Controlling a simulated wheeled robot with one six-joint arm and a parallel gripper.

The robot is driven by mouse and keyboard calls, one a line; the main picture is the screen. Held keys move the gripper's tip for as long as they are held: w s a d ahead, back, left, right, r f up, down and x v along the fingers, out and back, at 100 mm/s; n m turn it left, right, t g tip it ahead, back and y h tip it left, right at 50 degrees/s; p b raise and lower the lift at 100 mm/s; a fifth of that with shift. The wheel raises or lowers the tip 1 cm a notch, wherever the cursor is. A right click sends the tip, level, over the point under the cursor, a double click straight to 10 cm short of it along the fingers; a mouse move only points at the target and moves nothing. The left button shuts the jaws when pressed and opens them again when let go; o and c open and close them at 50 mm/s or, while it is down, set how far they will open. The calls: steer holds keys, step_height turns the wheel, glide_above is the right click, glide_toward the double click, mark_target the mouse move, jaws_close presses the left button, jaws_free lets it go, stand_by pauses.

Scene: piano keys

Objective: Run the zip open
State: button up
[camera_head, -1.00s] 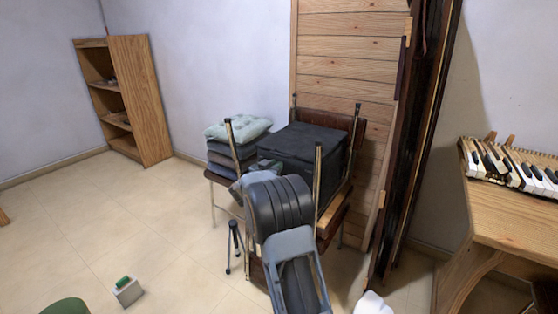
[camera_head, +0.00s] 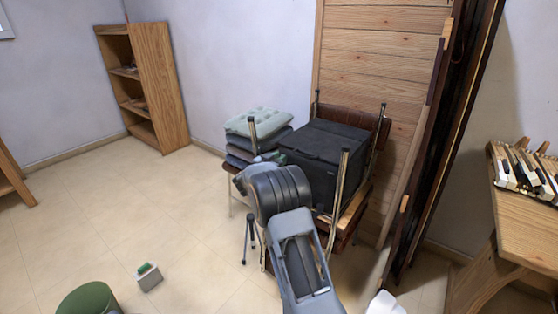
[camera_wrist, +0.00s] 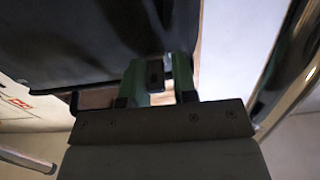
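In the head view my own wrist hides most of the gripper, in front of the bag's left side.
Folded cushions (camera_head: 255,125) are stacked left of the bag. A wooden panel (camera_head: 375,70) stands behind, and a wooden keyboard stand (camera_head: 530,225) is at right. The floor at left is mostly clear.

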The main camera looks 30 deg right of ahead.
steer(key=o, duration=0.3)
steer(key=shift+d+r, duration=0.15)
steer(key=shift+o, duration=0.2)
steer(key=p+v, duration=0.2)
steer(key=v, duration=1.2)
steer(key=shift+w+f, duration=0.2)
steer(key=shift+w, duration=0.05)
